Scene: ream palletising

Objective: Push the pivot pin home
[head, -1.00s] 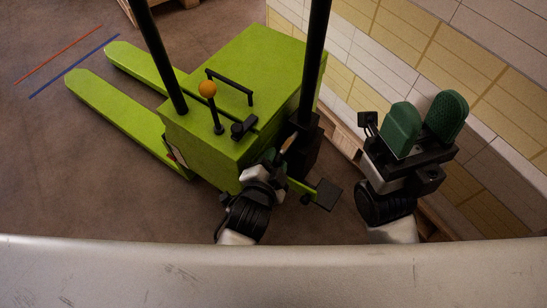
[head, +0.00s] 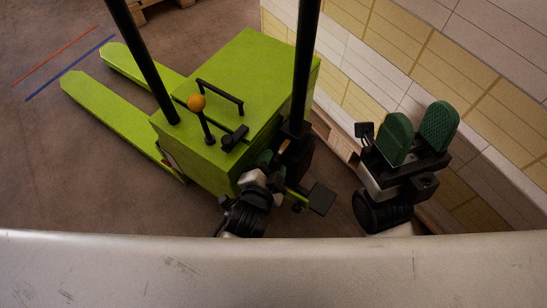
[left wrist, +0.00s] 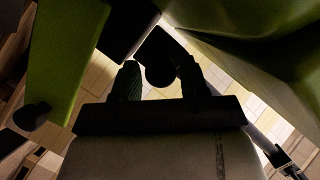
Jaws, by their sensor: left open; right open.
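The lime-green pallet truck (head: 235,85) stands left of centre in the head view. My left gripper (head: 269,161) is low at its near side, by the black mast bracket and partly hidden by its own wrist. In the left wrist view its two dark fingers (left wrist: 160,72) are apart, with a dark round-ended part (left wrist: 160,76) of the truck between or just beyond them. I cannot tell whether they touch it, or whether it is the pivot pin; no pin is clearly visible. My right gripper (head: 416,125) is open and empty, its green pads raised to the right of the truck.
A lever with an orange knob (head: 196,102) and a black handle (head: 220,94) rise from the truck. A black pedal (head: 321,199) sticks out near my left gripper. Pale and yellow stacks (head: 400,60) line the right side.

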